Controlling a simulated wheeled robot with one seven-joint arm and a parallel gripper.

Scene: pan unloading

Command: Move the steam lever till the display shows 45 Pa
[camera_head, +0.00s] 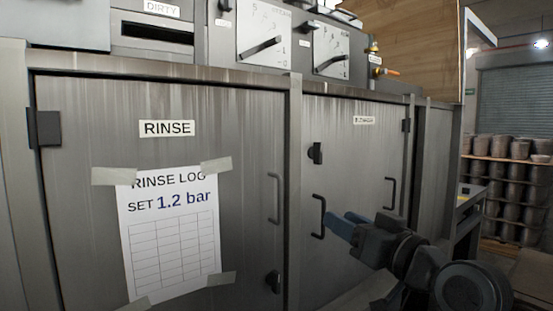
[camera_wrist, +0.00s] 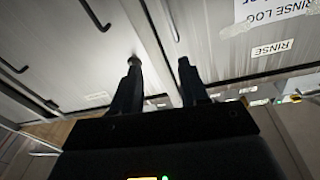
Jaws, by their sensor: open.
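Two dark levers on white scale plates show at the top of the head view: a left lever (camera_head: 262,47) and a right lever (camera_head: 331,63). Their small labels are too blurred to read, so I cannot tell which is the steam lever. No readable pressure display shows. My gripper (camera_head: 343,226) is below the levers, in front of the right cabinet door and close to its handle. In the wrist view its two fingers (camera_wrist: 159,66) stand apart with nothing between them. It is well apart from both levers.
A left door (camera_head: 75,190) carries a RINSE label (camera_head: 167,128) and a taped RINSE LOG sheet (camera_head: 168,240) reading "SET 1.2 bar". The right door has black handles (camera_head: 318,217) near my fingers. A slot (camera_head: 152,30) marked DIRTY is at upper left. Shelves of pots (camera_head: 510,185) stand far right.

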